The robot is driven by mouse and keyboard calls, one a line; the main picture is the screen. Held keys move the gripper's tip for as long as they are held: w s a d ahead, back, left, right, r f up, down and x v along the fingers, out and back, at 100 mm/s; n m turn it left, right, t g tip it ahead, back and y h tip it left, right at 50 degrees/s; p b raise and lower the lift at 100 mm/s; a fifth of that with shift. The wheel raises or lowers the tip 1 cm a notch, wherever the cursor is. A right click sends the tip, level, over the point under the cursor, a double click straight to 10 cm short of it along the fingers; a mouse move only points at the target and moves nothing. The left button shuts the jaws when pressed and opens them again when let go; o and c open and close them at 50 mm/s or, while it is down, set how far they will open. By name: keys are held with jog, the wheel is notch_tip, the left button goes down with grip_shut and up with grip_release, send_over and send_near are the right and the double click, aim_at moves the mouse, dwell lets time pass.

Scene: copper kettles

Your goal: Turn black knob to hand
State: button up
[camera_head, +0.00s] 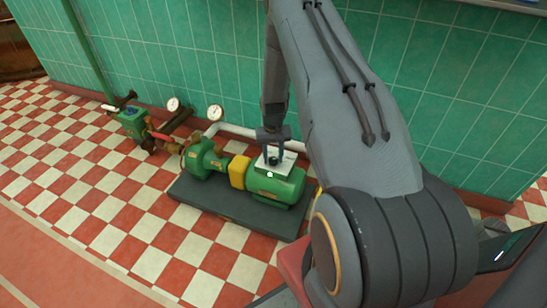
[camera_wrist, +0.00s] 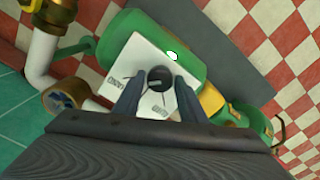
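The black knob (camera_wrist: 159,77) sits on a white plate (camera_wrist: 147,48) on top of the green motor (camera_wrist: 186,42). A short pale mark shows on the knob, but I cannot tell its setting for sure. Small lettering on the plate stands near both fingers and is too small to read surely. My gripper (camera_wrist: 158,88) is open, with one finger on each side of the knob and a gap visible; contact is not clear. In the head view my gripper (camera_head: 273,146) is over the white plate (camera_head: 286,157) on the motor (camera_head: 276,186).
A small lit round lamp (camera_wrist: 172,56) is beside the knob. The motor and green pump (camera_head: 203,160) stand on a dark base (camera_head: 228,206), with a yellow guard (camera_head: 238,171) between them. Gauges (camera_head: 214,113) and pipes run along the tiled wall. The checkered floor in front is clear.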

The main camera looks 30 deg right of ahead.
aim_at(273, 159)
jog(key=shift+o, duration=1)
jog(key=shift+r+p, duration=0.75)
jog(key=shift+r, duration=3.15)
